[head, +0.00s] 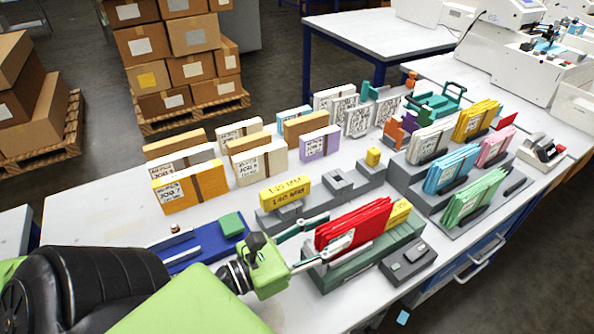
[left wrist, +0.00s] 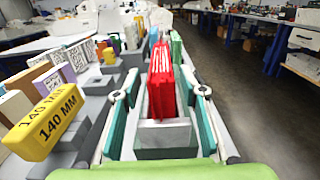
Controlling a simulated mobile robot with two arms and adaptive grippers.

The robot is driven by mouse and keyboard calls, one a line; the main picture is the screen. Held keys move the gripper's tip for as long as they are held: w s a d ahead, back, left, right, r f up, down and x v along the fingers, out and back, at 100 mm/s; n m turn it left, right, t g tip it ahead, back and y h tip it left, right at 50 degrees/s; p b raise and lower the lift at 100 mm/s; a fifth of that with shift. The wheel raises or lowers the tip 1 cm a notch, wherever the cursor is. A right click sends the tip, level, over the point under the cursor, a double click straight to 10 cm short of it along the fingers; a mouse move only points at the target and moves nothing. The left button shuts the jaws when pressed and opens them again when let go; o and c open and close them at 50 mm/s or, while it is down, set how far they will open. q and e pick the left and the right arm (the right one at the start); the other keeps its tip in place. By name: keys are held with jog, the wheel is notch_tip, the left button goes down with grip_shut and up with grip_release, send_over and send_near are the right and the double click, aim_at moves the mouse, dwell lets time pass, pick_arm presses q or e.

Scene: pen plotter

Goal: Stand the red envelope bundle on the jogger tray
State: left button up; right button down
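The red envelope bundle (head: 352,222) stands on edge, leaning slightly, over a grey-green tray-like base (head: 385,247), which seems to be the jogger tray. In the left wrist view the bundle (left wrist: 161,84) rises behind a short silver plate (left wrist: 164,132). My left gripper (head: 346,232) is open, with one finger on each side of the bundle. In the left wrist view, gaps show between the teal finger pads of my left gripper (left wrist: 163,92) and the bundle. The bundle's lower edge is partly hidden. My right gripper is not in view.
A yellow block (head: 286,190) lies on a grey stand behind the bundle. A rack (head: 512,186) with several coloured bundles stands to the right. A dark control box (head: 408,260) sits close to the tray. A blue tray (head: 200,246) is left. Labelled packs (head: 190,187) stand behind.

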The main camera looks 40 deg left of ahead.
pick_arm(q)
jog(key=v, duration=0.4)
jog(key=shift+s+f+b, duration=0.1)
jog(key=shift+s+b, duration=0.05)
jog(key=shift+b, duration=0.15)
jog(key=p, duration=0.1)
jog(key=s+p, duration=0.1)
jog(key=shift+s+a+r+p, duration=0.2)
jog(key=shift+a+r+p, duration=0.15)
jog(key=shift+r, duration=0.05)
jog(key=shift+s+a+f+p, duration=0.15)
jog(key=shift+s+f+p, duration=0.1)
jog(key=shift+s+p, duration=0.4)
